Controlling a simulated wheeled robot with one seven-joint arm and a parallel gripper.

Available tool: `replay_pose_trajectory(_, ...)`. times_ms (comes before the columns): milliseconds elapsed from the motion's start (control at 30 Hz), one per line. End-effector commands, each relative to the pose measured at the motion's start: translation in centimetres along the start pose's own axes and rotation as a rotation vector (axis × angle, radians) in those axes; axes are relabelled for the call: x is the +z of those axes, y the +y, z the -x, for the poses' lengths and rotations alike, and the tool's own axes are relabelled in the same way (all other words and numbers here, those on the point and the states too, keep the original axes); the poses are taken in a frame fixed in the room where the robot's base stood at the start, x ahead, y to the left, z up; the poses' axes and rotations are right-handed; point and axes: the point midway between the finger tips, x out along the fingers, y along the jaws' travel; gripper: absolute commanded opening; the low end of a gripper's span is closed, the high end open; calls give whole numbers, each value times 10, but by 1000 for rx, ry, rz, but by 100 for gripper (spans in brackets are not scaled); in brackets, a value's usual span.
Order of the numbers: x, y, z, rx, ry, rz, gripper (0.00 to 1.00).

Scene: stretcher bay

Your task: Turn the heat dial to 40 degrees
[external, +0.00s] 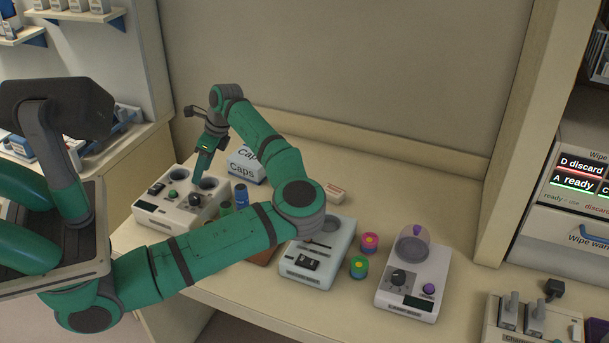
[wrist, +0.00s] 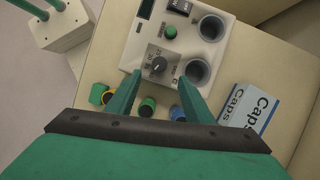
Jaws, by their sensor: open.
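The beige two-well unit (external: 165,212) stands at the left of the bench. Its black heat dial (external: 195,199) is on the front panel, by a green button and a black switch. My gripper (external: 197,181) points down over the dial, open and empty. In the wrist view my gripper (wrist: 160,78) has a finger on either side of the dial's line. I cannot tell whether either finger touches it.
Small coloured vials (wrist: 147,106) stand close beside the unit, near my fingers. A white Caps box (external: 246,165) is next to it. A pale blue device (external: 320,272) and a white device with a black knob (external: 420,262) stand further right.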

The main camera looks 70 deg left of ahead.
Motion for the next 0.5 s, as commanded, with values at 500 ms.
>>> replay_pose_trajectory(500,0,0,-79,1,0,3,48)
